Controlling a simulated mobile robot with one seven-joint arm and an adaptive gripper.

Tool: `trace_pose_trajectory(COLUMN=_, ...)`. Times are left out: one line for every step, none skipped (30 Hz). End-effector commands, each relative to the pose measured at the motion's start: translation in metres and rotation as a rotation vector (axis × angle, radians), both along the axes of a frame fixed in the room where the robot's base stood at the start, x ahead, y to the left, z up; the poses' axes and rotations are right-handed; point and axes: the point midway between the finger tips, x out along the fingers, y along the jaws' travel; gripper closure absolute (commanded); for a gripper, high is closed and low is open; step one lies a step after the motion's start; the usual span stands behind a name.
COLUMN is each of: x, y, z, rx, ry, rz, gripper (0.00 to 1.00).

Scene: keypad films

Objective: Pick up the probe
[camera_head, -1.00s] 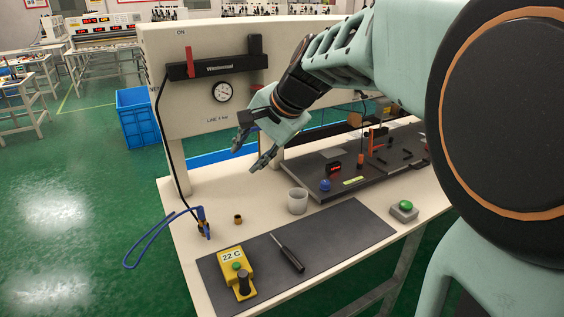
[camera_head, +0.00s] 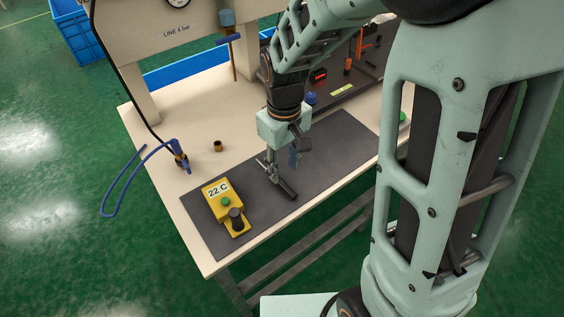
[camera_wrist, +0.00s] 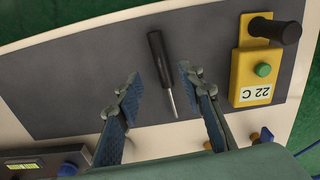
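The probe, a black handle with a thin metal shaft, lies on the dark grey mat (camera_head: 330,140). In the wrist view the probe (camera_wrist: 157,52) lies between my finger lines, its shaft pointing toward the palm. In the head view the probe's handle (camera_head: 287,189) shows just below the fingers, and its shaft is partly hidden by them. My gripper (camera_head: 282,168) points down over the probe. In the wrist view my gripper (camera_wrist: 160,74) is open, one finger on each side of the probe, with gaps and no visible contact. Its exact height above the mat is hard to tell.
A yellow unit reading 22 C (camera_head: 217,197), with a green button and a black knob, stands left of the probe. A small brass piece (camera_head: 218,146) and a blue cable (camera_head: 150,160) are further left. A dark panel (camera_head: 345,92) lies behind.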

Motion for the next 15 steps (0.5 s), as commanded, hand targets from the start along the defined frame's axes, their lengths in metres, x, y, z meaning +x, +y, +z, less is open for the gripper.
trace_pose_trajectory(x=0.0, y=0.0, z=-0.004, rx=-0.001, ry=0.001, rz=-0.001, gripper=0.65)
trace_pose_trajectory(x=0.0, y=0.0, z=-0.006, rx=0.0, ry=0.0, rz=-0.001, gripper=0.65)
trace_pose_trajectory(x=0.0, y=0.0, z=-0.008, rx=-0.001, ry=0.001, rz=-0.001, gripper=0.65)
trace_pose_trajectory(x=-0.001, y=0.0, z=-0.011, rx=0.0, ry=0.002, rz=-0.001, gripper=0.65)
trace_pose_trajectory(x=-0.001, y=0.001, z=-0.013, rx=0.0, ry=0.002, rz=-0.001, gripper=0.65)
trace_pose_trajectory(x=-0.001, y=0.001, z=-0.018, rx=0.0, ry=0.002, rz=-0.001, gripper=0.65)
trace_pose_trajectory(x=-0.002, y=0.001, z=-0.023, rx=-0.001, ry=0.003, rz=-0.001, gripper=0.65)
trace_pose_trajectory(x=-0.002, y=0.002, z=-0.028, rx=-0.001, ry=0.004, rz=-0.001, gripper=0.65)
trace_pose_trajectory(x=-0.002, y=0.003, z=-0.034, rx=0.0, ry=0.004, rz=-0.002, gripper=0.65)
trace_pose_trajectory(x=-0.002, y=0.003, z=-0.038, rx=0.0, ry=0.004, rz=-0.002, gripper=0.65)
trace_pose_trajectory(x=-0.002, y=0.003, z=-0.043, rx=-0.001, ry=0.003, rz=-0.002, gripper=0.65)
trace_pose_trajectory(x=-0.002, y=0.003, z=-0.048, rx=0.0, ry=0.002, rz=-0.003, gripper=0.65)
trace_pose_trajectory(x=-0.002, y=0.003, z=-0.051, rx=0.0, ry=0.001, rz=-0.003, gripper=0.65)
trace_pose_trajectory(x=-0.002, y=0.003, z=-0.054, rx=0.0, ry=0.002, rz=-0.003, gripper=0.65)
trace_pose_trajectory(x=-0.002, y=0.003, z=-0.056, rx=0.0, ry=0.001, rz=-0.003, gripper=0.65)
